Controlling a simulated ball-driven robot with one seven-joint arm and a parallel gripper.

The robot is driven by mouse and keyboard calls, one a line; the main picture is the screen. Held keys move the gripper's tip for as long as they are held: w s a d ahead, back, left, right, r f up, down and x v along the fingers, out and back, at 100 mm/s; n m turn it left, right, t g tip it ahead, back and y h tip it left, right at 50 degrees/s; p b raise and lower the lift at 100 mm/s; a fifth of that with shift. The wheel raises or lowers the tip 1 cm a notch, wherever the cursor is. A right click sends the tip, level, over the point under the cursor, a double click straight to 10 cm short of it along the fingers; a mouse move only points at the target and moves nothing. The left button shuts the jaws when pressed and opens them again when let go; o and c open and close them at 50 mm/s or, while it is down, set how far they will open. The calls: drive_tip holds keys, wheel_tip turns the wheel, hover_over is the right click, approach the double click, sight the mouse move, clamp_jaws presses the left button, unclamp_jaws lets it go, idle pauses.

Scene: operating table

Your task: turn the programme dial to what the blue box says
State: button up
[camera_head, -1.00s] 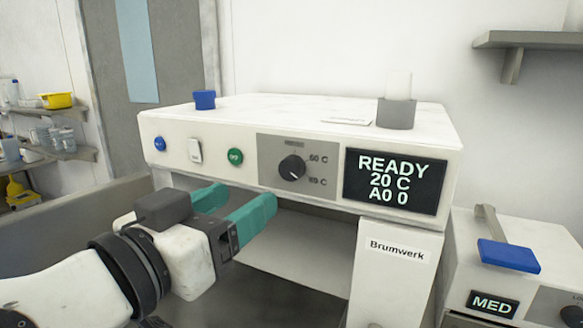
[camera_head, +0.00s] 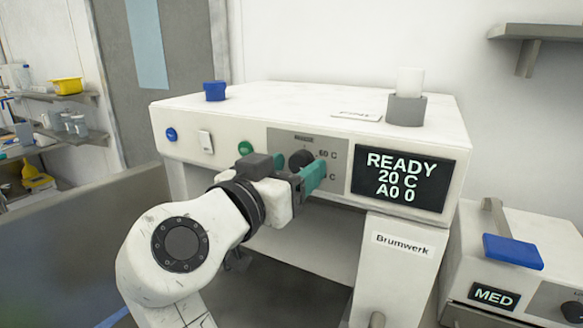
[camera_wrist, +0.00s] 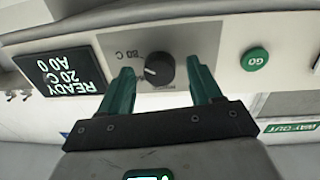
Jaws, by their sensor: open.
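The programme dial (camera_head: 301,159) is a round black knob on a grey panel on the white machine's front. In the wrist view the dial (camera_wrist: 160,70) shows a white mark on its left side, beside a temperature label seen upside down. My gripper (camera_head: 299,166) is at the dial, its teal fingers open. In the wrist view my gripper (camera_wrist: 159,74) has one finger on each side of the knob, with visible gaps. A small blue box (camera_head: 215,91) stands on the machine's top at the left; I see no readable writing on it. A finger partly hides the lower dial label.
The display (camera_head: 404,180) reads READY, 20 C, A0 0. A green GO button (camera_wrist: 255,59) is beside the dial panel. A card (camera_head: 357,115) and a grey holder with a white cylinder (camera_head: 410,81) sit on top. Another machine (camera_head: 495,265) stands at right.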

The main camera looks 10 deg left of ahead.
drive_tip(key=shift+c, duration=0.4)
drive_tip(key=c, duration=1)
drive_tip(key=shift+o, duration=0.2)
drive_tip(key=n+p, duration=0.2)
drive_tip(key=n, duration=0.3)
drive_tip(key=shift+r+n+t, duration=0.1)
drive_tip(key=shift+n+t, duration=0.2)
drive_tip(key=n+p, duration=0.2)
drive_tip(key=n, duration=0.2)
drive_tip(key=shift+n+p, duration=0.7)
drive_tip(key=shift+n, duration=0.6)
